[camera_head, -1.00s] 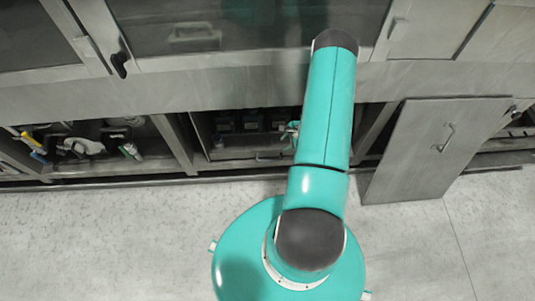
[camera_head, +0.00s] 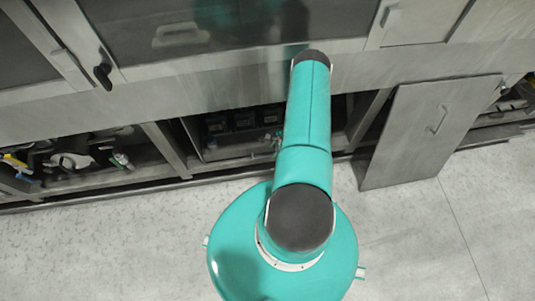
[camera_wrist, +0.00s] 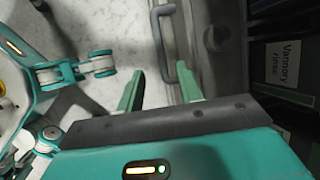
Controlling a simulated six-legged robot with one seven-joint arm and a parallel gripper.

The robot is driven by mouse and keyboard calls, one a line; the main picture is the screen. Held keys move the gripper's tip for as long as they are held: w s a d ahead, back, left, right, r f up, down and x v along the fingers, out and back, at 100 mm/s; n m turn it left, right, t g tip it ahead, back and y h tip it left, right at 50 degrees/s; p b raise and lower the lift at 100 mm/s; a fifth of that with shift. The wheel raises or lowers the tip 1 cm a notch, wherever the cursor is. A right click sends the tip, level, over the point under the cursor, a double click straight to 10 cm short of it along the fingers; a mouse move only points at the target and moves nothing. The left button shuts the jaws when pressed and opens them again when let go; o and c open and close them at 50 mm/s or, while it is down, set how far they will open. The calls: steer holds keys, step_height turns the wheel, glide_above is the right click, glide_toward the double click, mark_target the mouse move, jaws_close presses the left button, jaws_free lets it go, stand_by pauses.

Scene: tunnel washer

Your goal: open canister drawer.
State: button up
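The canister drawer (camera_head: 232,151) sits low in an open bay of the metal cabinet in the head view, with dark canisters (camera_head: 243,121) in it. In the wrist view its grey U-shaped handle (camera_wrist: 166,45) stands out from the drawer front. A canister label (camera_wrist: 284,62) reading "Vannory rinse" shows at the right. My gripper (camera_wrist: 160,72) is open, its two green fingers apart. The handle's near end appears between the fingertips in the picture; I cannot tell whether they touch it. In the head view my arm hides most of the gripper.
A loose metal panel (camera_head: 428,135) with a handle leans against the cabinet, right of my arm. An open bay (camera_head: 75,160) at the left holds bottles and other items. Glass-fronted doors (camera_head: 200,25) are above. The pale floor (camera_head: 110,245) in front is clear.

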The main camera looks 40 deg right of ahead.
mark_target(267, 156)
steer(key=x, duration=0.7)
steer(key=shift+w, duration=0.15)
jaws_close()
